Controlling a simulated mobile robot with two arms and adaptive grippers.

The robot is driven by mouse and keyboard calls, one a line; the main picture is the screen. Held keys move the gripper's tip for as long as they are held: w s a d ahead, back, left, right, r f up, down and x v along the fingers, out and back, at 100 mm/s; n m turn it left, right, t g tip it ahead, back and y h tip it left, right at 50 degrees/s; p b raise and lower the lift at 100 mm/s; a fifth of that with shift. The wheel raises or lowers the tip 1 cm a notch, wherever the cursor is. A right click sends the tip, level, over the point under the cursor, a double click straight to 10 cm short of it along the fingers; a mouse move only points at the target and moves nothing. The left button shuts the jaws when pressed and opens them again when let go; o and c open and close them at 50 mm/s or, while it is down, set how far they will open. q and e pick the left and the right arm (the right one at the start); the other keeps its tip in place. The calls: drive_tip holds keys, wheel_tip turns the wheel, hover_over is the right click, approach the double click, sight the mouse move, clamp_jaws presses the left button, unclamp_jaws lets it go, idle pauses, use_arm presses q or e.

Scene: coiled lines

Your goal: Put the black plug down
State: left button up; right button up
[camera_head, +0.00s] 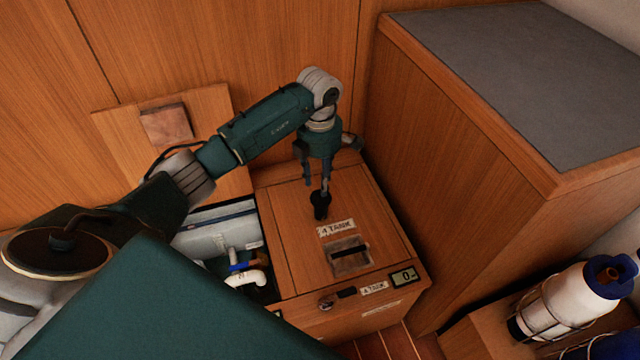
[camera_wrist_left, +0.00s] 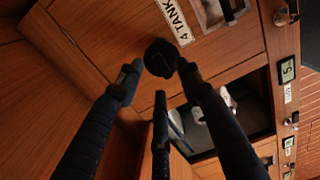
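The black plug (camera_head: 321,204) is small and dark and is at the top of the wooden locker lid (camera_head: 292,240), just behind the "4 TANK" label (camera_head: 336,228). In the left wrist view the plug (camera_wrist_left: 160,58) shows as a round black shape just beyond the fingertips. My left gripper (camera_head: 317,186) points down over it with its fingers spread. In the wrist view, the left gripper (camera_wrist_left: 158,78) has a gap between its left finger and the plug; the right finger is very close, and I cannot tell if it touches. My right gripper is not in view.
A recessed latch (camera_head: 350,256) and a small display (camera_head: 404,277) are at the lid's front. An open compartment with a white pipe (camera_head: 246,279) lies to the left. A tall grey-topped cabinet (camera_head: 520,70) stands right. A white bottle (camera_head: 568,298) is in a rack at lower right.

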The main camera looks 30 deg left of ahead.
use_arm(q)
wheel_tip(320, 180, up, 9)
drive_tip(key=p, duration=0.1)
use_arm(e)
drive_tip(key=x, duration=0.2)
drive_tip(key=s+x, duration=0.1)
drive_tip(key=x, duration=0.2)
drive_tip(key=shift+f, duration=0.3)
